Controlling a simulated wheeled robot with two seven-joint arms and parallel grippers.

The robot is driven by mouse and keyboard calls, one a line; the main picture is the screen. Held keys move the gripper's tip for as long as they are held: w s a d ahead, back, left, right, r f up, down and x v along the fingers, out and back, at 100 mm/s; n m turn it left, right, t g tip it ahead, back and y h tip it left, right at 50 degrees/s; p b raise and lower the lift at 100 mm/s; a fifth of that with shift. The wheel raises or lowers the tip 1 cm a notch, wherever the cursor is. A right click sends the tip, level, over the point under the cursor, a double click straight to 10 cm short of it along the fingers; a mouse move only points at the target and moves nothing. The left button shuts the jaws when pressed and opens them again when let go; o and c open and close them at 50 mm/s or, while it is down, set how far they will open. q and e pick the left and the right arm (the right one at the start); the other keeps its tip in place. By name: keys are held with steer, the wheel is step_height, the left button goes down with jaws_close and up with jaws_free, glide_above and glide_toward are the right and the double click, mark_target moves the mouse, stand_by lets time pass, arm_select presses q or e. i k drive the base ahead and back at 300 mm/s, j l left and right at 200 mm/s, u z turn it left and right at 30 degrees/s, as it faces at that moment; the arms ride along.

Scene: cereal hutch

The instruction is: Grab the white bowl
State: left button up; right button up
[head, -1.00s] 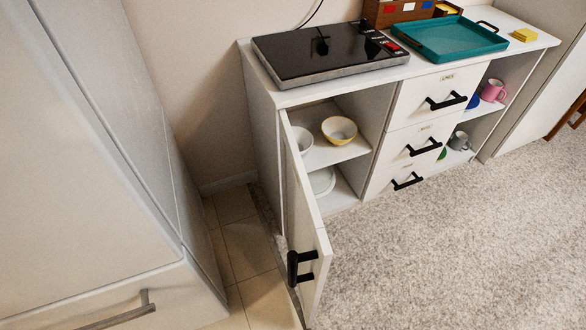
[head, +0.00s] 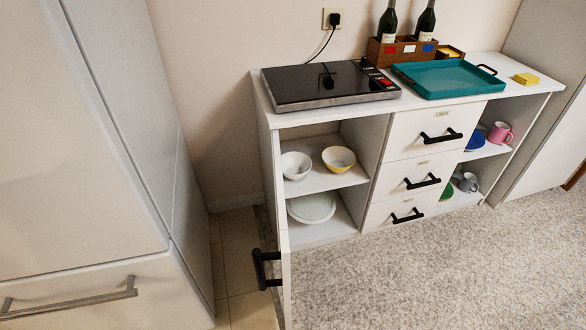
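The white bowl (head: 296,166) sits upright on the upper shelf inside the open left compartment of the white hutch (head: 258,95). A yellow bowl with a pale inside (head: 338,159) stands just to its right on the same shelf. The compartment's door (head: 281,225) stands open toward me, seen nearly edge-on, with a black handle (head: 264,270). Neither of my grippers is in the head view.
A pale plate (head: 312,208) lies on the lower shelf. A black hob (head: 328,84) and a teal tray (head: 447,77) are on top. Drawers (head: 408,181) with black handles are in the middle. A large grey cabinet (head: 80,150) stands at left; carpet (head: 430,275) is clear.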

mark_target(295, 165)
steer(key=i+l+u, duration=0.2)
steer(key=l+u, duration=0.25)
steer(key=i+l+u, duration=0.15)
steer(key=l+u, duration=0.25)
steer(key=l, duration=0.15)
steer(key=i+l+u, duration=0.1)
steer(key=l+u, duration=0.8)
steer(key=l, duration=0.2)
steer(key=k+l+u, duration=0.15)
steer(key=l+u, duration=0.25)
steer(key=k+l+u, duration=0.25)
steer(key=l+u, duration=0.2)
steer(key=l, duration=0.15)
steer(key=i+l+u, duration=0.1)
steer(key=l, duration=0.25)
steer(key=i+l, duration=0.2)
steer(key=l, duration=0.15)
steer(key=i+u, duration=0.05)
